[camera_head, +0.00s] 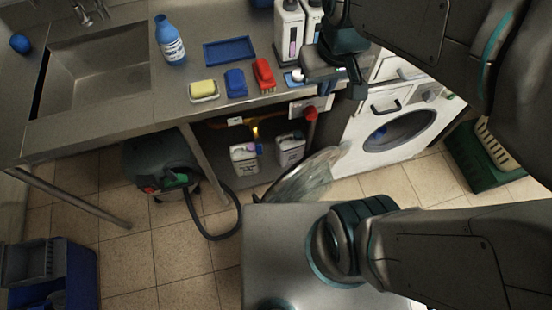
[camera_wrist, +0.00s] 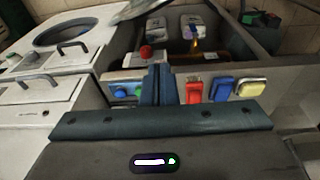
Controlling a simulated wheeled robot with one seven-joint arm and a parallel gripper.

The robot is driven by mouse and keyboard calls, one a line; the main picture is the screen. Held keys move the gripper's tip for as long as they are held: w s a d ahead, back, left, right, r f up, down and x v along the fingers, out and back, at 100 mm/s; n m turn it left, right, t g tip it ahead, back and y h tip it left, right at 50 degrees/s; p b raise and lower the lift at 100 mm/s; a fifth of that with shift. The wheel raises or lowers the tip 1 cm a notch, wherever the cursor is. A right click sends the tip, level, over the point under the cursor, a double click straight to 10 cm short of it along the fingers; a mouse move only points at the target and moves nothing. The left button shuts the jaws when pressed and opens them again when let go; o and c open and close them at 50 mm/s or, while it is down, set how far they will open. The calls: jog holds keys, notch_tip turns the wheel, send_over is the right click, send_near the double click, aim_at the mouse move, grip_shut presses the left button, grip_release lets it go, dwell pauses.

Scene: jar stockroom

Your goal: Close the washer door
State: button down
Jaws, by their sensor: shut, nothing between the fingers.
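The white washer (camera_head: 352,158) stands at the right under the counter's end, its round dark opening (camera_head: 400,130) uncovered. The washer door (camera_head: 305,178), a clear round disc with a dark rim, stands swung open to the left of the opening. In the wrist view the opening (camera_wrist: 65,32) is at upper left, and part of the door (camera_wrist: 138,9) shows at the top edge. My gripper (camera_head: 356,92) is shut and empty, above the counter's front edge near the washer's upper left corner, apart from the door. Its closed fingers (camera_wrist: 157,85) show mid-picture in the wrist view.
The counter holds a blue bottle (camera_head: 170,40), a blue tray (camera_head: 229,50), a yellow sponge (camera_head: 203,88), blue and red brushes (camera_head: 264,74) and white dispensers (camera_head: 288,35). Jugs (camera_head: 244,158) and a vacuum (camera_head: 160,162) stand below. A green crate (camera_head: 480,160) is right of the washer.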

jog(key=w+a+f+n+g+h+b, duration=0.15)
jog(key=a+f+b, duration=0.25)
jog(key=f+b, duration=0.5)
jog(key=w+a+f+n+g+b, duration=0.1)
jog(key=a+f+n+b, duration=0.3)
jog(key=f, duration=0.9)
jog(key=w+a+f+m+g+b, duration=0.1)
jog(key=w+a+f+g+b, duration=0.15)
jog(key=f+b, duration=0.75)
jog(key=x, duration=1.1)
jog(key=shift+f+t+b, duration=0.2)
jog(key=shift+t+b, duration=0.2)
jog(key=shift+b, duration=0.05)
jog(key=shift+s, duration=0.2)
